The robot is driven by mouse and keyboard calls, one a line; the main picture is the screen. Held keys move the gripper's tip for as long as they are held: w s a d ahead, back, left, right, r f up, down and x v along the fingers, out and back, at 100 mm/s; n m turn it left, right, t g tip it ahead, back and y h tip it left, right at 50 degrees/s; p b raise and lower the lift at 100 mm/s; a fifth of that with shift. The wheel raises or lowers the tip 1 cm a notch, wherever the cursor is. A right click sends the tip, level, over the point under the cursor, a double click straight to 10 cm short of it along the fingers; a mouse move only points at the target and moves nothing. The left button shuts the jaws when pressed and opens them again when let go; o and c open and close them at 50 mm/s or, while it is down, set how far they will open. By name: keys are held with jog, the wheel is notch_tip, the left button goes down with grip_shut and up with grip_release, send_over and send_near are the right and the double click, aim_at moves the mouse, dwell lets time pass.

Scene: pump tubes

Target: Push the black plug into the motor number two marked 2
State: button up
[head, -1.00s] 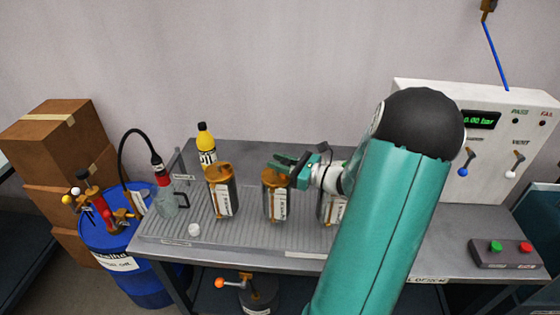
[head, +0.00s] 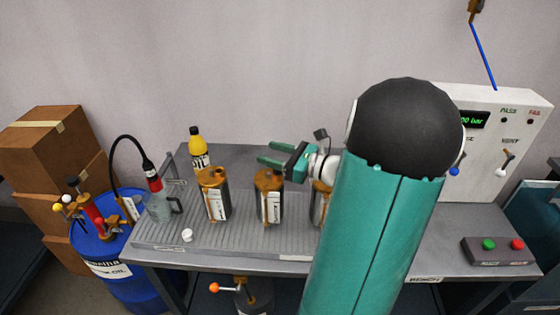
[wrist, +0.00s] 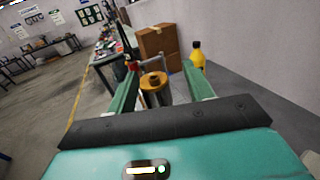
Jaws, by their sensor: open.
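Three dark cylinders with brass tops and white labels, which look like the motors, stand in a row on the bench: a left one (head: 216,203), a middle one (head: 268,205) and a right one (head: 319,208) partly hidden by my arm. Their label print is too small to read, so I cannot tell which is marked 2. I cannot make out the black plug. My gripper (head: 269,153) is open and appears empty, above and behind the middle cylinder's top. In the wrist view, a brass-topped cylinder (wrist: 154,88) shows between the spread fingers, beyond them.
A yellow oil bottle (head: 198,148) stands behind the left cylinder. A glass jug (head: 160,206), a small white cap (head: 187,235) and a blue drum (head: 112,255) are at left. A panel (head: 500,165) and a button box (head: 499,251) are at right. The bench front (head: 215,249) is mostly clear.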

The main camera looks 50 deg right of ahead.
jog(key=s+a+r, duration=0.6)
jog(key=s+a, duration=0.1)
jog(key=s, duration=0.1)
jog(key=shift+s+r, duration=0.2)
jog(key=shift+s, duration=0.1)
jog(key=shift+d, duration=0.1)
dwell(1.0)
